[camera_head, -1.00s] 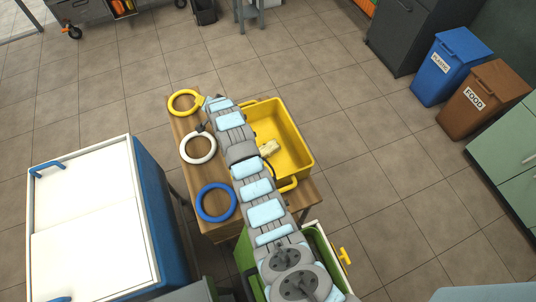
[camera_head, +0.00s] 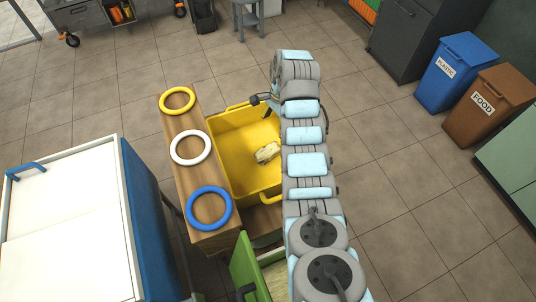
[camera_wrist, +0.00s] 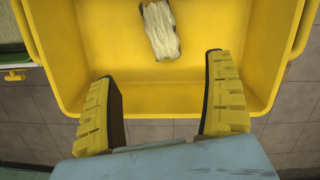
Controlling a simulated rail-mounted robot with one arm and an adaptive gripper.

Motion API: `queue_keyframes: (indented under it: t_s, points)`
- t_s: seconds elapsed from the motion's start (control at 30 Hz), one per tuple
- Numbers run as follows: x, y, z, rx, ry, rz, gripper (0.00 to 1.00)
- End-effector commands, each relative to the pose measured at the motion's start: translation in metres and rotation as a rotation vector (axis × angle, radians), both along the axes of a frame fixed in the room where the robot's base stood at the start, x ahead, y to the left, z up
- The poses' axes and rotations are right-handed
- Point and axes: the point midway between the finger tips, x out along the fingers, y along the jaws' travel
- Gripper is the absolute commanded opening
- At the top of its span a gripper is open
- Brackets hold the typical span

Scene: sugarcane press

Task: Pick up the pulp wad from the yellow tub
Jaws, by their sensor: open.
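The pulp wad (camera_head: 267,153) is a small pale, fibrous block lying on the floor of the yellow tub (camera_head: 233,133). In the wrist view the wad (camera_wrist: 160,30) is at the top centre, beyond my fingertips, and the tub wall (camera_wrist: 285,40) frames it. My gripper (camera_wrist: 161,75) has two yellow, ridged fingers spread apart with nothing between them. In the head view my gripper (camera_head: 262,103) is partly hidden by my arm, at the tub's far right side.
A wooden stand (camera_head: 210,238) left of the tub carries a yellow ring (camera_head: 178,90), a white ring (camera_head: 176,150) and a blue ring (camera_head: 214,223). A green box (camera_head: 245,258) is in front. A white-topped cabinet (camera_head: 65,220) stands at the left.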

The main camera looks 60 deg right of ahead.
Motion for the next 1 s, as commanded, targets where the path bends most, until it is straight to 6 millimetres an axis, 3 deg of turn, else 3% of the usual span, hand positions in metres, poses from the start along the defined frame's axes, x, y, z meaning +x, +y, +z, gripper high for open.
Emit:
queue_keyframes:
  t_s: [0.6, 1.0]
  points:
    - [0.007, 0.013, -0.100, 0.002, 0.001, 0.000, 0.85]
    - [0.012, 0.015, -0.131, -0.001, -0.002, 0.001, 0.85]
